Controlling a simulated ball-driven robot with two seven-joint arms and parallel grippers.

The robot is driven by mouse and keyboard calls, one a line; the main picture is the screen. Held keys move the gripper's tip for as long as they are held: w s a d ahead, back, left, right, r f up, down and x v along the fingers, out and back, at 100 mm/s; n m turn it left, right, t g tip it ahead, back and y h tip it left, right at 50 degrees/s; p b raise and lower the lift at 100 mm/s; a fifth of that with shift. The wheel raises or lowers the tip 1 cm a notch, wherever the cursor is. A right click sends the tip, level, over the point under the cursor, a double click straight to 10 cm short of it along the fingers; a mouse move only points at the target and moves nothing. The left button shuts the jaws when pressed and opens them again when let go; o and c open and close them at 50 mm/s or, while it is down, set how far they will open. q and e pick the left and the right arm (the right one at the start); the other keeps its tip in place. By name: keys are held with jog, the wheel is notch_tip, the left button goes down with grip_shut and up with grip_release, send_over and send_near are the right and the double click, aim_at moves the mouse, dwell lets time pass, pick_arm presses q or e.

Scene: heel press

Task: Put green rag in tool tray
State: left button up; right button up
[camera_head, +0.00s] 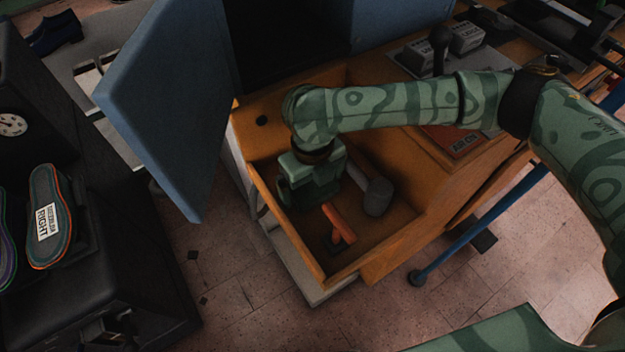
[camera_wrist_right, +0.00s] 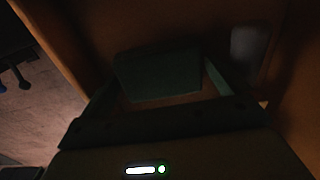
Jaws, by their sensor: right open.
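The tool tray (camera_head: 392,228) is an open orange-brown wooden drawer below the bench top. My right gripper (camera_head: 308,192) reaches down into its left part. In the right wrist view, a dark green flat block-like thing (camera_wrist_right: 160,76), which looks like the green rag, lies between the spread fingers of my right gripper. The fingers are open, and the picture is too dark to tell whether they touch it. In the head view my gripper hides the rag. My left gripper is out of view.
A grey-headed mallet (camera_head: 377,197) and an orange-handled tool (camera_head: 338,222) lie in the tray, right of and below my gripper. A blue door (camera_head: 170,100) stands open at left. A dark machine with a shoe sole (camera_head: 48,215) stands further left.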

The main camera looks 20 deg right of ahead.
aim_at(313, 185)
pick_arm(q)
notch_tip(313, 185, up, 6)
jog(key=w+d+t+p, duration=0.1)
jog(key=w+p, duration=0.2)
jog(key=p, duration=0.3)
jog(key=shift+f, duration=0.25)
pick_arm(e)
notch_tip(313, 185, up, 12)
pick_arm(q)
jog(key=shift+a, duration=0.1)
